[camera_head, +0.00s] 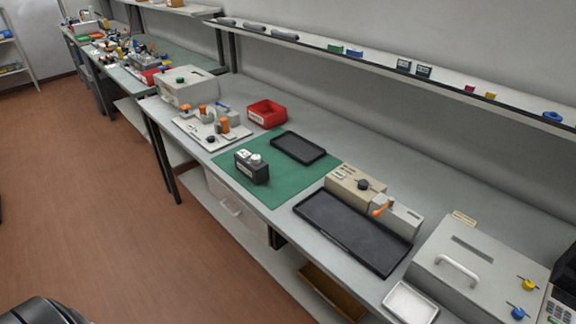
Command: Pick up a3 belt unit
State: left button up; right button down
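No part in view can be read as the A3 belt unit; labels are too small to read. A black and grey block with a white knob (252,168) stands on the green mat (275,193) on the workbench. A black shallow tray (298,148) lies at the mat's back edge. A larger black tray (352,233) lies to the right of the mat and looks empty. Neither of my grippers shows in this view.
A beige unit with an orange lever (357,188) stands behind the large tray. A grey box with a white handle (468,270), a small white tray (410,303) and a red bin (267,113) are also on the bench. The brown floor (110,200) in front is clear.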

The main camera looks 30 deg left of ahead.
aim_at(258, 174)
jog(key=j+z, duration=0.4)
jog(key=i+j+z, duration=0.1)
jog(key=z, duration=0.25)
jog(key=j+z, duration=0.4)
jog(key=k+l, duration=0.05)
